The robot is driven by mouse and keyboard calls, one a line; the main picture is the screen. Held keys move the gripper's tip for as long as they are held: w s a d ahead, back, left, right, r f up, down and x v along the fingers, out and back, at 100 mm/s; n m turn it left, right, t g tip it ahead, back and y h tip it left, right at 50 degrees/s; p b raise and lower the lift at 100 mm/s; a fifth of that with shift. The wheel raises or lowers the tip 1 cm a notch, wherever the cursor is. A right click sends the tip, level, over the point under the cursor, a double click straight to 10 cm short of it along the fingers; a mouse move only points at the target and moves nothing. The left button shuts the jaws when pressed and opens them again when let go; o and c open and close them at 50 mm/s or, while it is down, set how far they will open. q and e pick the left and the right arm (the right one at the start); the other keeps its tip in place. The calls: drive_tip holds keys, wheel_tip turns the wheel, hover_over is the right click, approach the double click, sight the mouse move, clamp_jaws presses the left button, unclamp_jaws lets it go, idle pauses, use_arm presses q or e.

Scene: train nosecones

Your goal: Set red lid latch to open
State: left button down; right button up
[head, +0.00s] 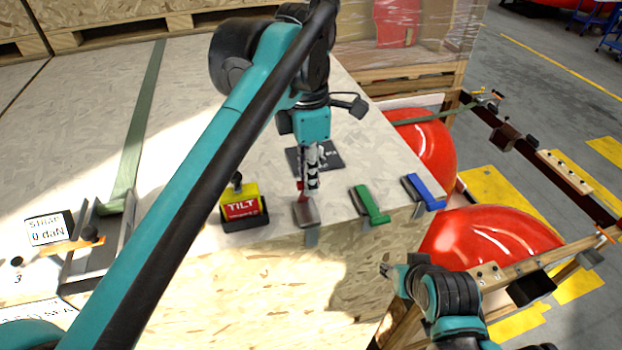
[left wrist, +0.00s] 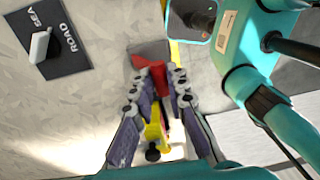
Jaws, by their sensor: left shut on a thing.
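The red lid latch (head: 301,189) stands at the front edge of the crate lid, its red handle rising from a grey metal plate. My left gripper (head: 308,186) reaches down from above and is shut on the red handle, hiding much of it in the head view. In the left wrist view the red latch (left wrist: 172,76) sits between the fingertips of my left gripper (left wrist: 162,80). My right arm shows at the lower right of the head view, away from the latch; its finger state is not clear.
A green latch (head: 370,205) and a blue latch (head: 425,191) lie to the right along the lid edge. A yellow and red TILT indicator (head: 242,207) stands close on the left. A dark ROAD/SEA switch plate (left wrist: 45,45) lies behind the latch. Red nosecones (head: 490,238) stand at right.

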use_arm(q)
drive_tip(key=shift+w+a+f, duration=0.1)
drive_tip(key=shift+w+f, duration=0.05)
drive_tip(key=shift+w, duration=0.05)
drive_tip(key=c, duration=1.6)
unclamp_jaws()
drive_tip(key=shift+o, duration=0.6)
drive_tip(key=shift+w+a+f, duration=0.1)
drive_tip(key=shift+w+a, duration=0.05)
drive_tip(key=shift+w, duration=0.45)
drive_tip(key=shift+s, duration=0.4)
drive_tip(key=shift+w+r, duration=0.2)
drive_tip(key=shift+r, duration=0.05)
wheel_tip(320, 180, up, 12)
drive_tip(key=shift+w+f, duration=0.15)
